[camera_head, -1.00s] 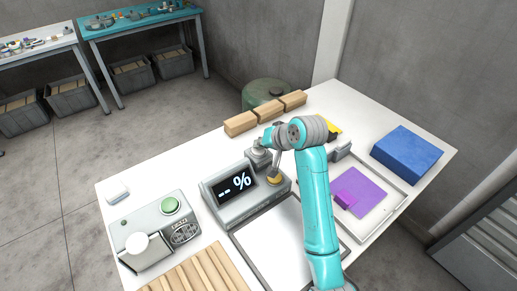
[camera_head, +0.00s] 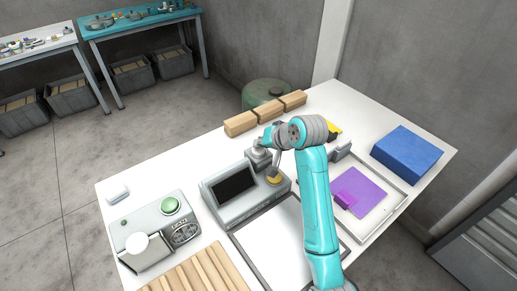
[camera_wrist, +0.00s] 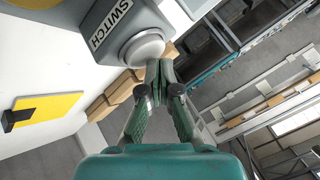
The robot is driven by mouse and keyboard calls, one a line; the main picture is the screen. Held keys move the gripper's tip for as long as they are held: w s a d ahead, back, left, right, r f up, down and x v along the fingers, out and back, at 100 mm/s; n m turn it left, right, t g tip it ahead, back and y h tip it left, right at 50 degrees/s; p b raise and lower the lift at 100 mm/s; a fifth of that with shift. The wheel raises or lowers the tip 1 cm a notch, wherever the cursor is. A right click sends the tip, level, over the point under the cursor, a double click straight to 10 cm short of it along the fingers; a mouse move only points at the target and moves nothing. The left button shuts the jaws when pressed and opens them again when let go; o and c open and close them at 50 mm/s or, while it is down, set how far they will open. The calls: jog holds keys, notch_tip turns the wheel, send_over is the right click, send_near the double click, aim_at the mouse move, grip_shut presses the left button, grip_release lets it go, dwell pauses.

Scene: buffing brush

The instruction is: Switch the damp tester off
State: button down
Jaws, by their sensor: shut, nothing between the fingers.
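The damp tester (camera_head: 240,207) is a grey box on the white table, left of my arm. Its screen (camera_head: 234,185) is dark and blank. In the wrist view a round silver button (camera_wrist: 142,47) sits on a grey housing beside a "SWITCH" label (camera_wrist: 110,24). My gripper (camera_wrist: 160,66) is shut and empty, with its fingertips at the edge of this button; I cannot tell whether they touch it.
A grey machine with a green button (camera_head: 170,205) stands to the left. Wooden blocks (camera_head: 240,123) line the back edge. A purple sheet (camera_head: 367,195) lies in a tray at right, near a blue box (camera_head: 407,152). Wooden strips (camera_head: 205,270) lie in front.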

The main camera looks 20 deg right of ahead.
aim_at(260, 150)
jog(key=shift+r, duration=3.05)
jog(key=shift+s, duration=0.1)
